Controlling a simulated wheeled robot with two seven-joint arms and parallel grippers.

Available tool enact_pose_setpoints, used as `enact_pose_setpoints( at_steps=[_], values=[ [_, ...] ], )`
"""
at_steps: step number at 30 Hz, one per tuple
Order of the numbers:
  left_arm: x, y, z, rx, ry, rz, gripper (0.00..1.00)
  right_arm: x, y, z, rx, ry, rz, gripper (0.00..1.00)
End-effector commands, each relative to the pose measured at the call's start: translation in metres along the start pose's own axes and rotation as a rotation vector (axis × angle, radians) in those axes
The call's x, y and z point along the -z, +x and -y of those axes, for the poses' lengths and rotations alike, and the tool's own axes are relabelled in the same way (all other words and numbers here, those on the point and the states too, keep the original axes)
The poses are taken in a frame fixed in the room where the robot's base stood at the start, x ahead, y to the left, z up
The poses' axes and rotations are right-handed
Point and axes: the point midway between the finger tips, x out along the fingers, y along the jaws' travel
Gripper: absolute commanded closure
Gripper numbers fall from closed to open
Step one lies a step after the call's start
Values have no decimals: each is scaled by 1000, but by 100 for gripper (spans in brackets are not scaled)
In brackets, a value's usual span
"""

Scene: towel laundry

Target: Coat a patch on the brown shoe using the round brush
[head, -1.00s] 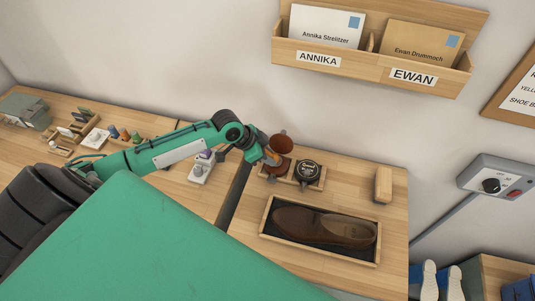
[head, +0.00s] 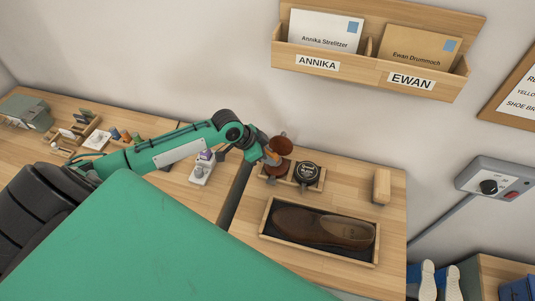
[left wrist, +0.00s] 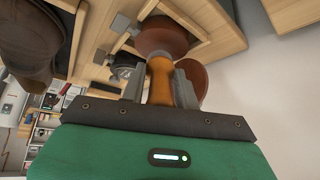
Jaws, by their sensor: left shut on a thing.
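The brown shoe (head: 320,226) lies on its side lengthwise in a shallow wooden tray (head: 262,232) with a dark lining; its dark form also shows at the upper left of the left wrist view (left wrist: 25,35). My left gripper (head: 270,156) is shut on the orange handle of the round brush (left wrist: 160,80), behind the shoe tray. Two round brown parts show by the handle, one above the other in the head view; which is the brush head I cannot tell. A black-lidded tin (head: 307,174) stands just right of it. My right gripper is not in view.
A small wooden holder (head: 294,184) carries the tin. A wooden block (head: 381,186) stands at the right of the table. Several small items and a green-grey box (head: 24,110) stand at the left. A letter rack (head: 375,70) hangs above.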

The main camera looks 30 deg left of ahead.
Motion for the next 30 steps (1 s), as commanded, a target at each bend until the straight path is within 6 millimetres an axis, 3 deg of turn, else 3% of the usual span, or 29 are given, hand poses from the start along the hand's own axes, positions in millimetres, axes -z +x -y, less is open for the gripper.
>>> enact_pose_setpoints(
  at_steps=[1, 18, 30],
  values=[
    [6, -8, 0, 0, 1, -1, 92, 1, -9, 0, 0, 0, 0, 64],
    [32, -46, 1, 2, 1, -3, 92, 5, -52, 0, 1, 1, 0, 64],
    [33, -48, 1, 1, 1, -3, 92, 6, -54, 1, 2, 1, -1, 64]
  ],
)
